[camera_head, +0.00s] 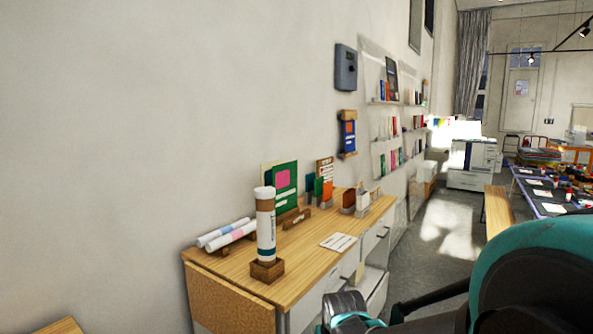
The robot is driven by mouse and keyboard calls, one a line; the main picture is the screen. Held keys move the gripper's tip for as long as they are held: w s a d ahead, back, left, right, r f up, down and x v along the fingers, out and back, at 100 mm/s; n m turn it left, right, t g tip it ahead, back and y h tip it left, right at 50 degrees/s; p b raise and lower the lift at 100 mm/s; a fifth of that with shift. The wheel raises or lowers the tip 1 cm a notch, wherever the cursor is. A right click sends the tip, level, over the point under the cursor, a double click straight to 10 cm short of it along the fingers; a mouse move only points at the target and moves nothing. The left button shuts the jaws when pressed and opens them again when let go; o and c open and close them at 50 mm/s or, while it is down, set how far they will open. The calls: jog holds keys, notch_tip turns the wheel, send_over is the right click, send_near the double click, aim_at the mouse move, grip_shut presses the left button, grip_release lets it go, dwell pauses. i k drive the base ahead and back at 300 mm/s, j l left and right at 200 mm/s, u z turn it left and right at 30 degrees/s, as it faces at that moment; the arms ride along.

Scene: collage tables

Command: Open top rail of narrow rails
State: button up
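The task's narrow rails cannot be picked out for certain. A small wall holder with a wooden top bar (347,115) and a wooden lower bar (348,155) hangs on the left wall, with a blue and orange booklet (349,136) between the bars. Farther along the wall, a panel carries shallow ledges (385,102) with books and cards. Whether any rail is open or shut is too small to tell. Parts of my arm fill the bottom right, dark and teal. My gripper's fingers do not show.
A wooden desk (305,262) stands against the wall, bearing a tall white roll in a wooden stand (266,272), rolled papers (226,233) and upright books. A grey box (346,67) hangs above the holder. Grey floor (442,228) is clear right of the desk; a cluttered table (524,187) stands beyond.

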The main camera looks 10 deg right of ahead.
aim_at(348, 115)
jog(key=l+z, duration=0.25)
jog(key=i+l+z, duration=0.1)
jog(key=l+z, duration=0.15)
jog(key=i+l+z, duration=0.35)
jog(key=i+l, duration=0.15)
jog(key=i+l+z, duration=0.35)
jog(key=i+l, duration=0.15)
jog(key=i+l+z, duration=0.3)
jog(key=i, duration=0.35)
jog(key=i+u, duration=0.1)
jog(key=i, duration=0.8)
jog(key=i+l, duration=0.2)
jog(key=i, duration=0.7)
jog(key=j+u, duration=0.05)
